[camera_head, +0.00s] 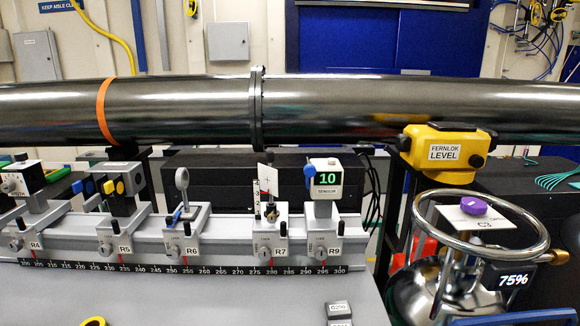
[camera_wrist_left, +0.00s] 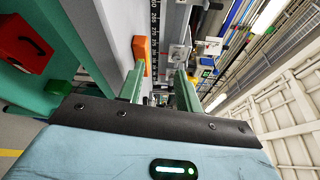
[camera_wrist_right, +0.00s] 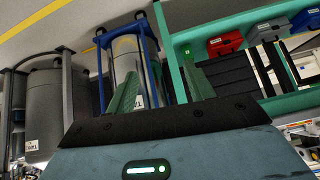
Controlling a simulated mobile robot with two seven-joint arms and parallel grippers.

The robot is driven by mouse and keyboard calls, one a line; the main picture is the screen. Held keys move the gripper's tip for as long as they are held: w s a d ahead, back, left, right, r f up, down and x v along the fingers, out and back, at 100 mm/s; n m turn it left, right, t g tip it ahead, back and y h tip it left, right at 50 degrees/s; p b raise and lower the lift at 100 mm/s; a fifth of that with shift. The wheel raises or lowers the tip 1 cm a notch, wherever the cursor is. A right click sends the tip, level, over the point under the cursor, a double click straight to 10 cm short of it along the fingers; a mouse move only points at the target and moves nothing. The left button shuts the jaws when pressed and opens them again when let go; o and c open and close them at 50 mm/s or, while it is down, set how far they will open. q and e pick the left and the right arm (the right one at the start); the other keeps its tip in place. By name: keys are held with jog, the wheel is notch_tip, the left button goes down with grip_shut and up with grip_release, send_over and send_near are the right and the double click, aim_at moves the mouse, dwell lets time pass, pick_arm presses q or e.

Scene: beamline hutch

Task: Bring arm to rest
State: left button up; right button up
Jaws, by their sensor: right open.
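Neither gripper shows in the head view. In the left wrist view my left gripper (camera_wrist_left: 160,85) has its two green fingers apart, with nothing held between them; an orange block (camera_wrist_left: 140,50) and the scale rail show beyond the fingers. In the right wrist view my right gripper (camera_wrist_right: 163,88) is open and empty. Beyond its fingers stands a pale cylinder in a blue frame (camera_wrist_right: 135,60). The arms themselves are mostly out of sight.
A rail (camera_head: 190,245) carries several optic carriers, with a sensor reading 10 (camera_head: 325,178). A dark beam pipe (camera_head: 190,105) spans behind it. A yellow level (camera_head: 445,148) and a ring-handled vessel (camera_head: 425,295) stand at right. Grey cylinders (camera_wrist_right: 52,110) show in the right wrist view.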

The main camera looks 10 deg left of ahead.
pick_arm(q)
jog(key=s+d+f+n+g+p, duration=0.2)
jog(key=s+d+f+n+g, duration=0.2)
jog(key=s+d+f+n, duration=0.4)
jog(key=s+d+f+n+g+p, duration=0.2)
jog(key=s+d+f+n+g, duration=0.2)
jog(key=s+d+f+n, duration=0.4)
jog(key=s+d+n, duration=0.2)
jog(key=s+n, duration=0.1)
jog(key=s, duration=0.3)
jog(key=shift+d+f+n, duration=0.3)
pick_arm(e)
jog(key=shift+t, duration=0.5)
jog(key=r, duration=0.1)
jog(key=w+r, duration=0.1)
jog(key=r, duration=0.1)
jog(key=w+d+r, duration=0.1)
jog(key=r, duration=0.1)
jog(key=shift+w+r, duration=0.1)
jog(key=shift+w, duration=0.05)
pick_arm(q)
jog(key=shift+o, duration=0.3)
pick_arm(e)
jog(key=shift+w+a, duration=0.1)
jog(key=shift+a, duration=0.1)
